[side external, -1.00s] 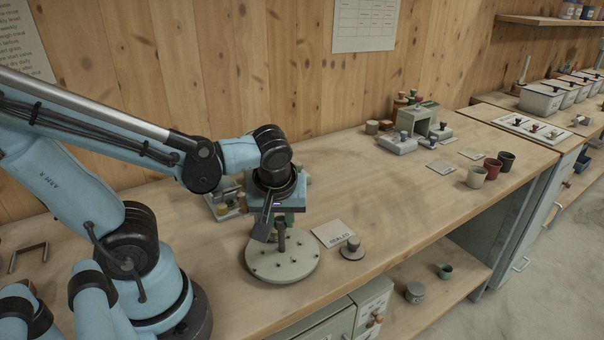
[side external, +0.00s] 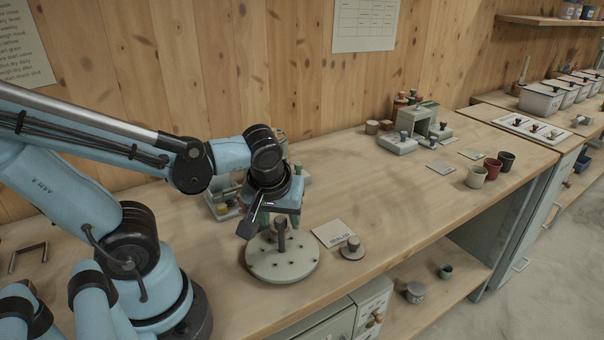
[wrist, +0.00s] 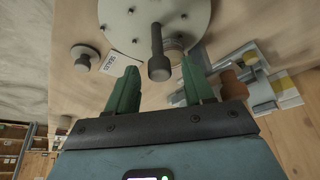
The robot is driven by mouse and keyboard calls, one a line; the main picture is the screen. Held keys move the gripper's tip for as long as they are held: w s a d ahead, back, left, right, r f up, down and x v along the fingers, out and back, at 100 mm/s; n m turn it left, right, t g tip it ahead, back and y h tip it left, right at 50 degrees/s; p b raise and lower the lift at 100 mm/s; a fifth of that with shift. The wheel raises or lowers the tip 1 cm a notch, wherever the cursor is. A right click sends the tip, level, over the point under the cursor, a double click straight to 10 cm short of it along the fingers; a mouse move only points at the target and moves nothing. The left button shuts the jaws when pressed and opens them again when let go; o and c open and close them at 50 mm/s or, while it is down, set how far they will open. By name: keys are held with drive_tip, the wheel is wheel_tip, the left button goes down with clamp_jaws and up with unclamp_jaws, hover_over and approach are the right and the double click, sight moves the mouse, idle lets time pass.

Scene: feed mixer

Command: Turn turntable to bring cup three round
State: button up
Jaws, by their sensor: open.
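The round pale turntable (side external: 285,262) stands on the bench, with small dark marks near its rim and an upright dark post (side external: 281,234) at its middle. In the wrist view the turntable disc (wrist: 188,18) is at the top, and its post (wrist: 157,55) points towards me between the fingers. My gripper (side external: 281,217) is just above and behind the turntable. Its two green fingers (wrist: 160,92) are apart, with nothing held between them. I cannot make out which cup is cup three; the dark red (side external: 492,168), pale and dark cups stand at the bench's right.
A card marked SEALED (side external: 334,233) and a small knobbed disc (side external: 350,248) lie right of the turntable. Small apparatus (side external: 222,200) stands behind my gripper. A grey knobbed block (side external: 397,143) is further back. The middle of the bench is clear.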

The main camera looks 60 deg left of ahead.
drive_tip(key=shift+r, duration=0.1)
drive_tip(key=v, duration=1.2)
drive_tip(key=shift+s, duration=0.1)
drive_tip(key=w+a+f+n, duration=0.1)
drive_tip(key=f+n, duration=0.1)
drive_tip(key=f, duration=0.1)
drive_tip(key=w+a+f+n+g, duration=0.1)
drive_tip(key=f+n, duration=0.1)
drive_tip(key=f, duration=0.2)
drive_tip(key=w+a+f+n+g+y, duration=0.1)
drive_tip(key=f+n, duration=0.2)
drive_tip(key=f, duration=0.1)
drive_tip(key=shift+w+a, duration=0.2)
drive_tip(key=shift+a, duration=0.1)
idle(0.7)
